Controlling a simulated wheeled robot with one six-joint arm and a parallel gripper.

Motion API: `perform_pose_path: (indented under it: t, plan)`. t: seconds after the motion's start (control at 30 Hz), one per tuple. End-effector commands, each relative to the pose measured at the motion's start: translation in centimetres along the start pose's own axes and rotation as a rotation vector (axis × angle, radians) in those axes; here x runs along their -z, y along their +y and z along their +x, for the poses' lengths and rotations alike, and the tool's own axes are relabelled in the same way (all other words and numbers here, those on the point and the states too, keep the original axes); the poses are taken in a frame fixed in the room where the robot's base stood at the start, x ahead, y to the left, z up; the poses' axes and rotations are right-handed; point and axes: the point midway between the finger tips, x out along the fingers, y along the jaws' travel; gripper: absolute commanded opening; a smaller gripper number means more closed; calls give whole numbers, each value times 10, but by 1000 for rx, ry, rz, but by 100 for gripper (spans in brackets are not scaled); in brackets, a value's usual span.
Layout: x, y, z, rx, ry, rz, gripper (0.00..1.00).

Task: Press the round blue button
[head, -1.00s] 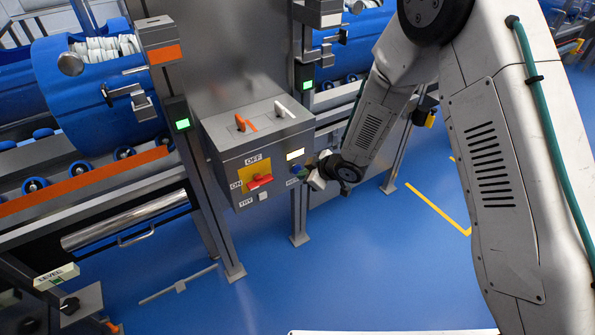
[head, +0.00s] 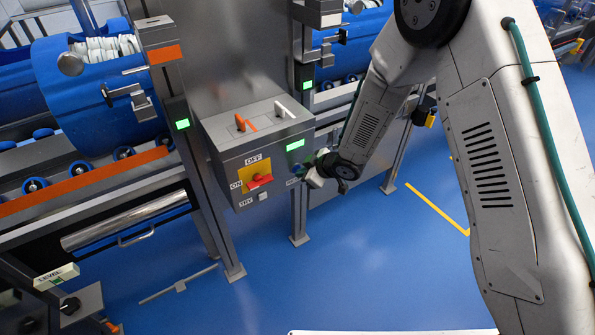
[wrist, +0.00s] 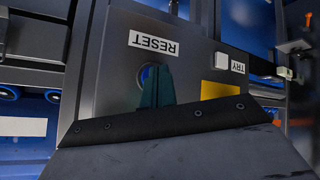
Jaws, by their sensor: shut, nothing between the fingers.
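The round blue button (wrist: 146,77) is on the face of the grey control box (head: 228,153), beside a RESET label (wrist: 153,44) that appears upside down in the wrist view. My gripper (wrist: 160,84) is shut and empty. Its fingertips are right in front of the button and hide much of it. Whether they touch it cannot be told for sure. In the head view my gripper (head: 308,173) is at the right side of the box front. The small display (head: 295,145) above glows green.
A red rotary switch on a yellow plate (head: 256,175) and a white TRY button (head: 262,196) are left of my gripper on the same face. Orange and white levers (head: 243,122) stand on the box top. Blue floor (head: 345,260) is clear in front.

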Motion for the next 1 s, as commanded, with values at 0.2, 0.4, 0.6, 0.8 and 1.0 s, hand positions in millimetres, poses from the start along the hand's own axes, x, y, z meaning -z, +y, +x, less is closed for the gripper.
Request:
perform_pose_path:
  t: [0.2, 0.4, 0.6, 0.8, 1.0]
  plan:
    - [-3, -3, -5, -1, 2, -1, 0]
    - [-4, -5, -7, -1, 2, -1, 0]
    - [-7, -7, -10, 0, 0, 1, 0]
    - [-16, -17, -24, 0, 0, 2, 0]
    - [-27, -27, -38, 0, 0, 1, 0]
